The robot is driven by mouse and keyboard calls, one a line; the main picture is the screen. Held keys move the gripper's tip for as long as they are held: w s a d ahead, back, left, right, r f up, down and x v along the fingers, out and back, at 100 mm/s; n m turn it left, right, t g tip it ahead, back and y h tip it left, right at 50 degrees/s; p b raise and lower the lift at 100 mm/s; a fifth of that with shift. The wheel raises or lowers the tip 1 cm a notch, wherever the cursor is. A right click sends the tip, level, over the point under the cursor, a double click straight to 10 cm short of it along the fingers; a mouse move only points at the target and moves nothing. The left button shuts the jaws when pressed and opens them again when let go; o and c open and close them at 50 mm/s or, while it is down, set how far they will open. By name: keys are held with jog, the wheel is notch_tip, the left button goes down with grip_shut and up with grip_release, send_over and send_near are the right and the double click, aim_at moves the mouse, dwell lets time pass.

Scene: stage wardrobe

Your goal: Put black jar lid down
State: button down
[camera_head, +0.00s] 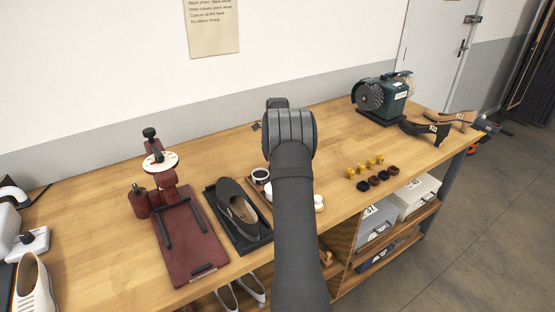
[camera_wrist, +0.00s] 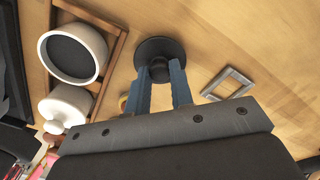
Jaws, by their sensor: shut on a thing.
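In the wrist view the black jar lid (camera_wrist: 150,45) is a dark disc with a round knob. My gripper (camera_wrist: 160,78) has two blue fingers shut on the knob, the disc on the far side against bare wood. I cannot tell whether the lid touches the bench top. A white jar (camera_wrist: 46,52) with a dark inside stands uncovered in a wooden tray (camera_wrist: 117,50), left of my gripper. In the head view this jar (camera_head: 260,175) shows just left of my arm, which hides my fingers and the lid.
A second white container (camera_wrist: 62,104) stands beside the jar. A grey metal frame (camera_wrist: 211,89) lies on the bench right of the lid. A dark shoe (camera_head: 236,208) lies in a black tray left of my arm.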

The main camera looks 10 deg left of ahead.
jog(key=shift+f, duration=0.15)
jog(key=c, duration=1.3)
grip_release()
jog(key=shift+o, duration=0.2)
notch_tip(320, 180, up, 12)
jog(key=shift+r, duration=0.2)
jog(key=shift+f, duration=4.1)
